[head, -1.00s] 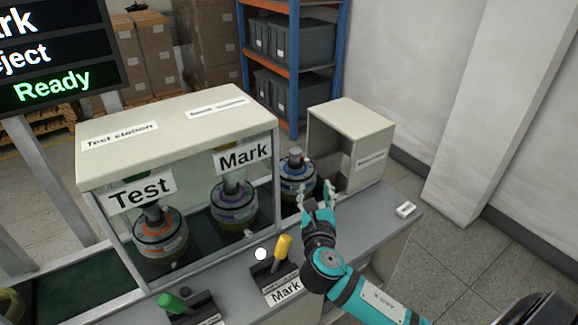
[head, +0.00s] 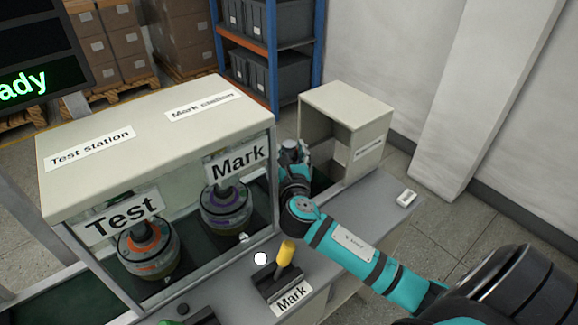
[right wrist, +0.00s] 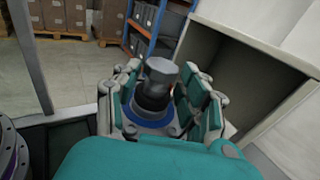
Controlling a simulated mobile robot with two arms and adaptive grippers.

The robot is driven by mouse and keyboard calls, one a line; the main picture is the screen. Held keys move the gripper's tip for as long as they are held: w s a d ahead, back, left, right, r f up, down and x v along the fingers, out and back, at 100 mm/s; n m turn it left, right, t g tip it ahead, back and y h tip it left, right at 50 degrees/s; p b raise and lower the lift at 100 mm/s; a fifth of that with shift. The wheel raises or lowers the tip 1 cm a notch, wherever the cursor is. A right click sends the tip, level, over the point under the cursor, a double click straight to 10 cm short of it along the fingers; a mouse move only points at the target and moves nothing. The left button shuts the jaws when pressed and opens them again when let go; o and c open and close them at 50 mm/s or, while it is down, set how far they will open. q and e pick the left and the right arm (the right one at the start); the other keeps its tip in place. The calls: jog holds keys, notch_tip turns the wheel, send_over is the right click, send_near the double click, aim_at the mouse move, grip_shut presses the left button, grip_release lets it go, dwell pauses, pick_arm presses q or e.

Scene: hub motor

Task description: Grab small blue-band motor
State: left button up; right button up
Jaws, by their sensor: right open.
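The small blue-band motor (right wrist: 152,122) shows in the right wrist view, with its dark shaft and grey cap upright and a blue ring below. My right gripper (right wrist: 163,95) is open, with its fingers on both sides of the motor's shaft; I cannot tell whether they touch it. In the head view my right gripper (head: 292,165) is between the station box and the beige box, and it hides most of the motor. An orange-band motor (head: 147,248) and a purple-band motor (head: 226,208) stand inside the station box. My left gripper is not in view.
The station box (head: 150,120) with Test and Mark signs stands left of my right arm. An open-fronted beige box (head: 350,115) stands just behind and right of the gripper. A yellow-handled lever (head: 286,253) and a small white item (head: 406,197) are on the counter.

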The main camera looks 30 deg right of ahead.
jog(key=shift+w+d, duration=0.2)
jog(key=shift+w, duration=0.15)
jog(key=x, duration=0.5)
jog(key=shift+w+d, duration=0.1)
jog(key=shift+w, duration=0.05)
jog(key=shift+c, duration=0.4)
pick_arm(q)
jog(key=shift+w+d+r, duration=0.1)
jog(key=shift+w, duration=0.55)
pick_arm(e)
grip_shut()
jog(key=shift+r, duration=0.25)
jog(key=shift+f, duration=0.1)
